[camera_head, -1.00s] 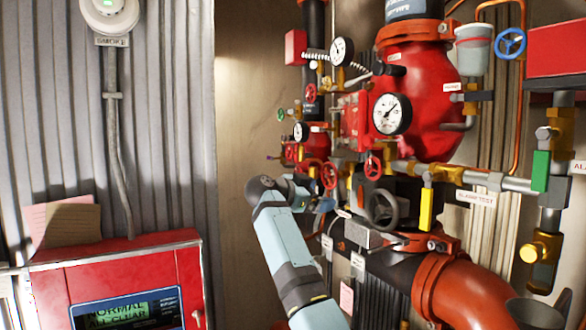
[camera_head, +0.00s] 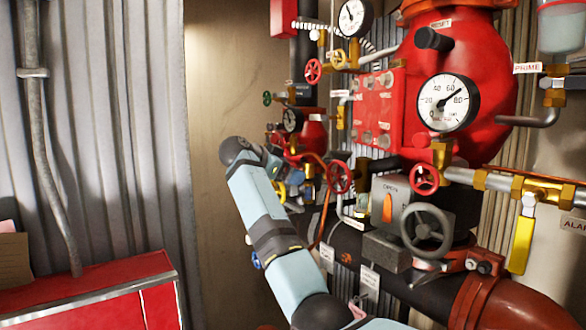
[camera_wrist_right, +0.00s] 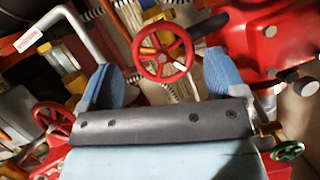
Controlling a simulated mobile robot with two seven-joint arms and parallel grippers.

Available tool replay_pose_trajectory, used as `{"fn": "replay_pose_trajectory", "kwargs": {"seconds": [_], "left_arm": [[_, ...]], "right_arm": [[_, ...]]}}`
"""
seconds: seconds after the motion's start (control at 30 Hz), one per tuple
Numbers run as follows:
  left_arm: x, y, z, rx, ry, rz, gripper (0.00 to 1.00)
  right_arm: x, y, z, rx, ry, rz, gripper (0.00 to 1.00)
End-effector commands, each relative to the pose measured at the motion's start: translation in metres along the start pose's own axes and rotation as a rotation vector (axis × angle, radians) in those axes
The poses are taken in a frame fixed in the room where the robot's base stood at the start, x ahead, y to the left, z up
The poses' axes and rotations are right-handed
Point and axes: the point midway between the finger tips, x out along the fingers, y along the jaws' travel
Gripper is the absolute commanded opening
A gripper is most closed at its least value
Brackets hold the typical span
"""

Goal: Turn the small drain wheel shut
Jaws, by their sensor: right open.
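Several small handwheels sit on the valve assembly, and no readable label marks which one is the drain wheel. In the head view there are red wheels at upper left (camera_head: 313,71), at the middle (camera_head: 340,177) and at right (camera_head: 425,180). In the right wrist view a red spoked wheel (camera_wrist_right: 163,55) shows between the two blue fingers of my right gripper (camera_wrist_right: 158,62). The fingers are apart, one to each side of it, with no clear contact. In the head view my right gripper is mostly hidden behind its wrist among the pipes. My left gripper is not in view.
A larger grey handwheel (camera_head: 427,231) stands right of my forearm. A pressure gauge (camera_head: 447,102), a yellow lever (camera_head: 521,245) and a green wheel (camera_head: 267,98) are nearby. A red cabinet (camera_head: 95,290) is at lower left. Bare wall lies left of my arm.

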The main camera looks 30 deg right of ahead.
Motion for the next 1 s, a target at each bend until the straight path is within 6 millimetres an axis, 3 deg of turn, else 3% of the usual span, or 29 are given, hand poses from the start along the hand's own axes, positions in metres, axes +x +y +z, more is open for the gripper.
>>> {"fn": "replay_pose_trajectory", "kwargs": {"seconds": [0.2, 0.53, 0.73, 1.0], "left_arm": [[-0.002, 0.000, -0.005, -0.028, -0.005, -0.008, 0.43], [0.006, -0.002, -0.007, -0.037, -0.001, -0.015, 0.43], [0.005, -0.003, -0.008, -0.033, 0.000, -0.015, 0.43], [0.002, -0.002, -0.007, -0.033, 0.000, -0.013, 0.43]], "right_arm": [[0.024, 0.000, -0.001, 0.000, 0.001, 0.000, 0.90], [0.028, 0.000, 0.000, 0.001, 0.001, -0.001, 0.90], [0.028, 0.000, 0.000, 0.001, 0.001, -0.001, 0.44], [0.027, 0.000, 0.001, 0.013, -0.001, -0.007, 0.41]]}}
